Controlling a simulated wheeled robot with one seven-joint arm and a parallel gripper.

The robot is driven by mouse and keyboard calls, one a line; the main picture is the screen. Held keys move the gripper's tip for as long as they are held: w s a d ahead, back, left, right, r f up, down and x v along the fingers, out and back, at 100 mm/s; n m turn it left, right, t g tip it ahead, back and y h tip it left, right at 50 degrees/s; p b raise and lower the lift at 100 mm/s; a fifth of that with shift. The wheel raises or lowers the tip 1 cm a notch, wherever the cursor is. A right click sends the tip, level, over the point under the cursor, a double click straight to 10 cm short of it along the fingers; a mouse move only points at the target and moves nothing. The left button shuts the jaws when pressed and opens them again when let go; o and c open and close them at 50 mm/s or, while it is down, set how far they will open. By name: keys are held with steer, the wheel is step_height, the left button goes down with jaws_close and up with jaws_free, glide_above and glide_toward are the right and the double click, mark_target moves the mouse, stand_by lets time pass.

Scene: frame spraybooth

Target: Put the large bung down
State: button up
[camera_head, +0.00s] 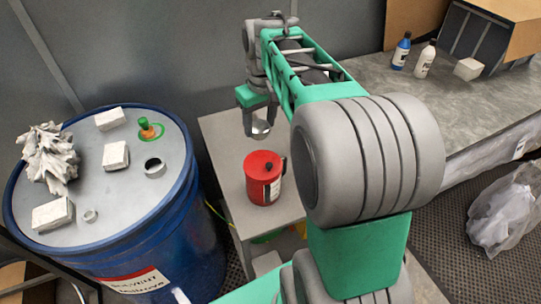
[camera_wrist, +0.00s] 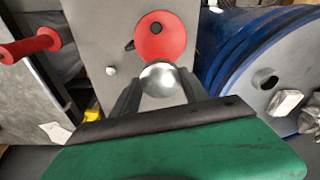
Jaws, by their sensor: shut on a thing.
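The large bung, a shiny silver rounded piece (camera_wrist: 163,82), is between the two dark fingers of my gripper (camera_wrist: 161,76). In the head view the bung (camera_head: 261,129) hangs under my gripper (camera_head: 258,113), over the back part of a grey stand (camera_head: 224,132). It appears to be above the stand top; the exact gap cannot be told. The blue drum (camera_head: 186,205) stands to the left. Its grey lid has an open round hole (camera_head: 154,166) and a smaller ring-shaped fitting (camera_head: 90,215).
A red can (camera_head: 262,187) stands on the grey stand, close to the bung. White blocks (camera_head: 115,155), a crumpled pale clump (camera_head: 48,155) and a green-orange fitting (camera_head: 147,130) are on the drum lid. Bottles (camera_head: 425,60) stand on the right bench. The stand's back left is clear.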

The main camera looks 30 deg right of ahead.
steer(key=s+d+f+n+b, duration=0.1)
steer(key=s+d+f+b, duration=0.15)
steer(key=d, duration=0.35)
steer(key=s+d+f+b, duration=0.1)
steer(key=d+f, duration=0.3)
steer(key=d, duration=0.2)
steer(key=f+p, duration=0.1)
steer(key=f, duration=1.6)
steer(key=shift+a+f+p, duration=0.2)
steer(key=shift+p, duration=0.1)
steer(key=shift+f, duration=0.25)
steer(key=o, duration=1.2)
steer(key=shift+r, duration=0.1)
step_height(320, 180, up, 12)
steer(key=s+b, duration=0.1)
steer(key=shift+s+d+r, duration=0.15)
